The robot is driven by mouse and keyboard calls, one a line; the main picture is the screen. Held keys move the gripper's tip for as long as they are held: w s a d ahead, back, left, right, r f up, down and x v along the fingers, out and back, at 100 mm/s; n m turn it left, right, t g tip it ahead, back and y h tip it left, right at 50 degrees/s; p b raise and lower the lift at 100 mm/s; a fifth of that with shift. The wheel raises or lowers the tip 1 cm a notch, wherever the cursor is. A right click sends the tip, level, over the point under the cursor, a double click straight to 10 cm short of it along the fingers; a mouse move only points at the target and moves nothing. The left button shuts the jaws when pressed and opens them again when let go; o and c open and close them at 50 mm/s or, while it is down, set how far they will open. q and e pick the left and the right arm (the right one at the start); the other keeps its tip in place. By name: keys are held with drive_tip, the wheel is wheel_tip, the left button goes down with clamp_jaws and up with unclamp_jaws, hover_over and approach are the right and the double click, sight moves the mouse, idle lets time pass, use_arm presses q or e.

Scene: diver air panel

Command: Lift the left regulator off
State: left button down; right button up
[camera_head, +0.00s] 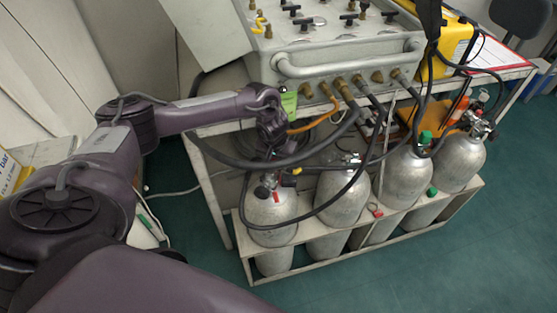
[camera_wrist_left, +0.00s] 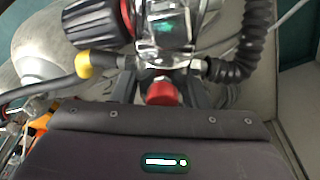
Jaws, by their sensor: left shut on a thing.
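The left regulator (camera_head: 268,184) is at the top of the leftmost silver cylinder (camera_head: 270,215) in the head view, partly hidden by my wrist. In the left wrist view the regulator (camera_wrist_left: 160,50) fills the upper middle, with a ribbed black knob (camera_wrist_left: 90,20), a red part (camera_wrist_left: 160,93) and a yellow hose end (camera_wrist_left: 83,64). My left gripper (camera_head: 273,170) reaches down over the cylinder top and is shut on the regulator. Its fingertips are mostly hidden. I cannot tell whether the regulator still touches the valve. My right gripper is out of view.
Three more silver cylinders, including one in the middle (camera_head: 342,195), stand to the right in the white rack (camera_head: 360,243). A grey air panel (camera_head: 330,50) sits above. Black hoses (camera_head: 330,205) loop in front of the cylinders. Green floor (camera_head: 400,280) is clear in front.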

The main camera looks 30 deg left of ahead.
use_arm(q)
drive_tip(key=shift+a+r+n+p, duration=0.15)
drive_tip(key=shift+n+p, duration=0.15)
drive_tip(key=shift+p, duration=0.15)
drive_tip(key=shift+s+a+n+y+p, duration=0.15)
drive_tip(key=shift+a+n+y+p, duration=0.3)
drive_tip(key=shift+n+p, duration=1)
idle(0.4)
drive_tip(key=shift+s+a+p, duration=0.1)
drive_tip(key=shift+a+p, duration=0.25)
drive_tip(key=shift+p, duration=0.5)
drive_tip(key=shift+p, duration=0.45)
idle(0.6)
drive_tip(key=shift+w+a+p+v, duration=0.1)
drive_tip(key=shift+w+p+v, duration=0.1)
drive_tip(key=shift+p+v, duration=1)
drive_tip(key=shift+w+a+p+v, duration=0.2)
drive_tip(key=shift+p+v, duration=0.65)
drive_tip(key=shift+p, duration=0.6)
drive_tip(key=shift+d+r, duration=0.1)
